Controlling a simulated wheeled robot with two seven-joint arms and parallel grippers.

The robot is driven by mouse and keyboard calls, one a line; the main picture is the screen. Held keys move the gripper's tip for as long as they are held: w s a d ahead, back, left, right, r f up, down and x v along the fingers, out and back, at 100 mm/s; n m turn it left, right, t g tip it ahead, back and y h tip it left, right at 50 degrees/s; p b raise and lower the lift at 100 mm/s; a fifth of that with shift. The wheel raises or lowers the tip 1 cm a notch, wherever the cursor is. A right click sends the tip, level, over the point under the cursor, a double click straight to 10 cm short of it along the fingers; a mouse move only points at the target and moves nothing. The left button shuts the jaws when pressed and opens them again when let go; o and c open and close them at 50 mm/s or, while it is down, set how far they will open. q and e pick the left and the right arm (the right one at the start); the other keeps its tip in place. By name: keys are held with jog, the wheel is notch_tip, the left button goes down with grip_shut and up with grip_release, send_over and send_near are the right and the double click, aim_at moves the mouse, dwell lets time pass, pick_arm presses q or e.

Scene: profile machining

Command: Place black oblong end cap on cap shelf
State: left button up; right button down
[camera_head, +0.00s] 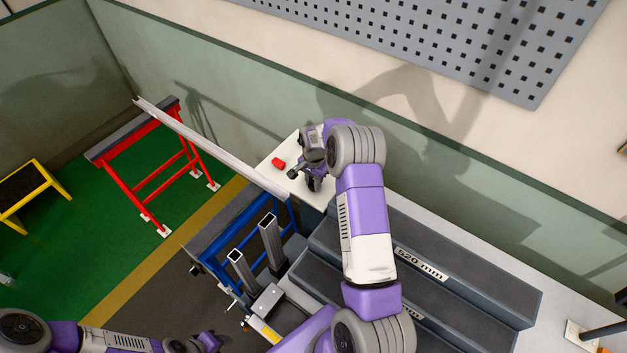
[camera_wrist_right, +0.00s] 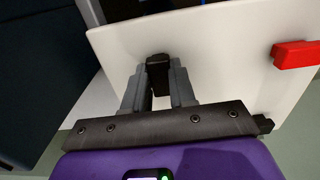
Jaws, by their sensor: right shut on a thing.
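My right gripper (camera_head: 314,183) is over the white cap shelf (camera_head: 268,167) in the head view. In the right wrist view the gripper (camera_wrist_right: 158,90) is shut on the black oblong end cap (camera_wrist_right: 158,68), which sits between the fingertips. The white shelf surface (camera_wrist_right: 220,50) lies behind the cap; I cannot tell whether the cap touches it. In the head view my wrist hides most of the cap. My left gripper (camera_head: 207,342) is at the bottom edge, small and dark, and its jaws are unclear.
A red block (camera_head: 278,162) lies on the shelf, left of my right gripper; it also shows in the right wrist view (camera_wrist_right: 297,54). A long metal profile (camera_head: 205,145) spans the red stand (camera_head: 160,125) and the blue stand (camera_head: 225,240). Grey steps (camera_head: 460,285) stand at the right.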

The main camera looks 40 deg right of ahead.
jog(key=shift+f, duration=0.2)
jog(key=c, duration=0.9)
grip_release()
jog(key=shift+r, duration=0.1)
jog(key=shift+r, duration=0.1)
notch_tip(320, 180, up, 12)
jog(key=shift+r, duration=0.1)
notch_tip(320, 180, down, 13)
jog(key=shift+r, duration=2.2)
